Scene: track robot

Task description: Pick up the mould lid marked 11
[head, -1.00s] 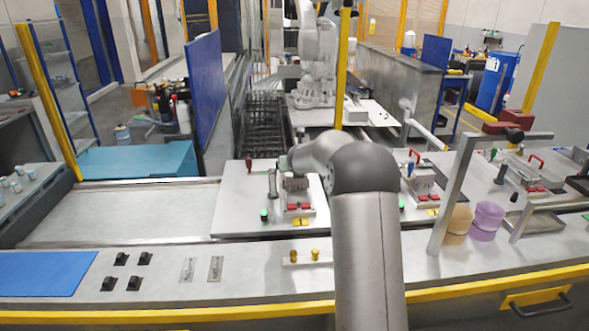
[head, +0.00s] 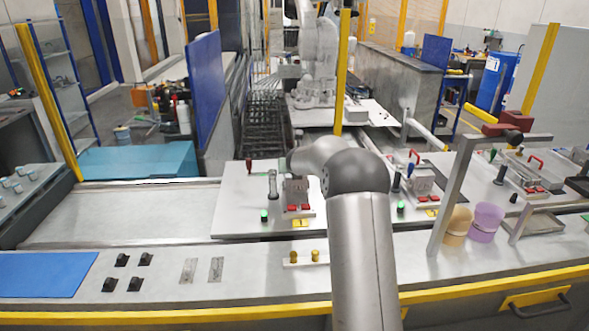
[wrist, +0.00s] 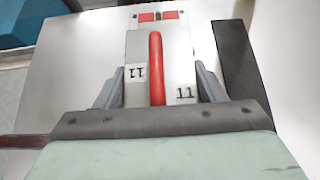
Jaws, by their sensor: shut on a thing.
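The mould lid marked 11 (wrist: 183,60) is a grey piece with a red bar handle, seen close up in the wrist view. Two labels reading 11 show beside the handle, one of them turned upside down. My gripper (wrist: 159,72) is shut on the lid, with one dark finger at each side of it. In the head view the grey mould (head: 296,188) stands on the pale station plate, partly behind my arm. My fingers are hidden there, and I cannot tell whether the lid is clear of its mould.
Red buttons (head: 298,208) sit in front of the mould. A second station with a red handle (head: 414,156) is to the right. A grey frame (head: 462,180) and two tubs (head: 487,222) stand further right. The plate left of the mould (head: 235,205) is mostly clear.

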